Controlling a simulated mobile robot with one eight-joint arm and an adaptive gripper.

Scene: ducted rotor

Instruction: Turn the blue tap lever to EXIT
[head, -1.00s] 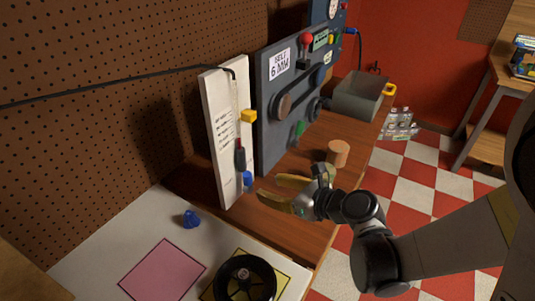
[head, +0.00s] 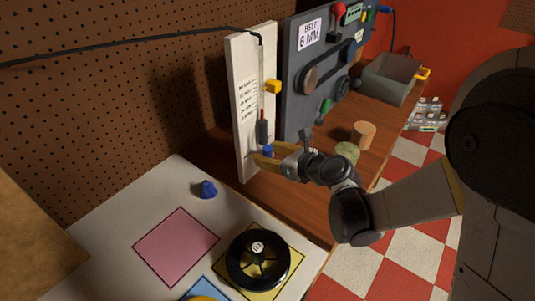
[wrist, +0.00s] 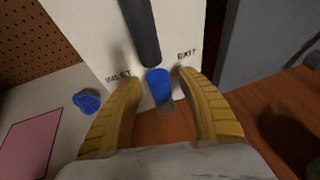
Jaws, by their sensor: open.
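The blue tap lever (wrist: 158,87) is on the lower part of a white upright panel, below a dark cylinder (wrist: 141,32). In the wrist view the label INLET (wrist: 118,76) is to its left and EXIT (wrist: 187,54) to its right. The lever points down, between the two labels. My gripper (wrist: 160,108) is open, with one yellow finger on each side of the lever; I cannot tell whether either finger touches it. In the head view the lever (head: 267,150) is partly hidden by my gripper (head: 266,156).
A dark grey machine panel (head: 292,105) stands just right of the white panel (head: 243,110). A blue knob-like piece (head: 207,189) and a black ducted rotor (head: 233,262) are on the light table. A wooden cylinder (head: 363,134) and a grey bin (head: 390,85) are farther right.

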